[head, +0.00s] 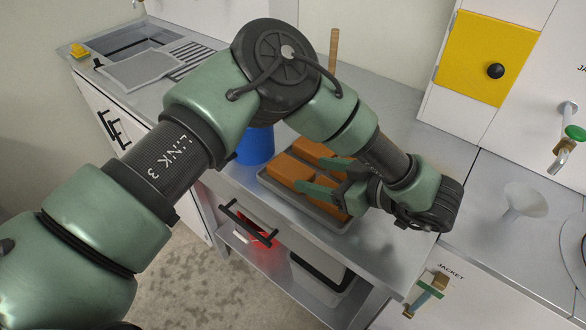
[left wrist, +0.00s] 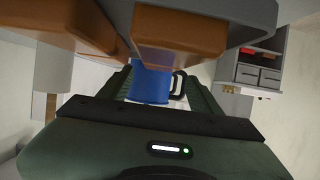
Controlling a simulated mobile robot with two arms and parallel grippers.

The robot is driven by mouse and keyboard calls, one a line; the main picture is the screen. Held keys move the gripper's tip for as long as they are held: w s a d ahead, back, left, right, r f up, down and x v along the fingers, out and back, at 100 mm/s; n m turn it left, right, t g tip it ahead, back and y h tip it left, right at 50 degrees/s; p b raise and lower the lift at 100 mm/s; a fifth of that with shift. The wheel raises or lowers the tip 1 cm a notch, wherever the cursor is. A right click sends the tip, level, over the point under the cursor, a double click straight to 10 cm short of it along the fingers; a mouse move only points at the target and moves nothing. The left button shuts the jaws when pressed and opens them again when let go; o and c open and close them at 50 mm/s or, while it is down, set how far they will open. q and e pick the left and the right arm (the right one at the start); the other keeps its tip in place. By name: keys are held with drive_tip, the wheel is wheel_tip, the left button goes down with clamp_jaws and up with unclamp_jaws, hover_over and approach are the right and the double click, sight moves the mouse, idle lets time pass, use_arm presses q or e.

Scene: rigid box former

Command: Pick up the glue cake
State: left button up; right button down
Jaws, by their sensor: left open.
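Several orange-brown glue cakes lie in a grey tray (head: 268,185) on the counter. One glue cake (head: 290,168) is at the tray's left end. My left gripper (head: 311,173) is open above the tray, its green fingers pointing left over the cakes. In the left wrist view, the open gripper (left wrist: 160,80) has a cake (left wrist: 180,30) close by at the top of the picture, and another cake (left wrist: 60,20) at the upper left. I cannot tell whether a finger touches a cake. The gripper and wrist hide part of the tray. My right gripper is not in view.
A blue mug (head: 255,146) stands just beyond the tray's left end, partly behind my arm. It also shows between the fingers in the left wrist view (left wrist: 150,82). A wooden stick (head: 333,50) stands behind. A white funnel (head: 521,200) is at the right. The counter behind the tray looks clear.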

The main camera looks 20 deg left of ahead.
use_arm(q)
drive_tip(key=x, duration=0.5)
drive_tip(key=shift+s+d+f, duration=0.1)
drive_tip(key=shift+a+f, duration=0.2)
drive_tip(key=shift+a, duration=0.3)
clamp_jaws()
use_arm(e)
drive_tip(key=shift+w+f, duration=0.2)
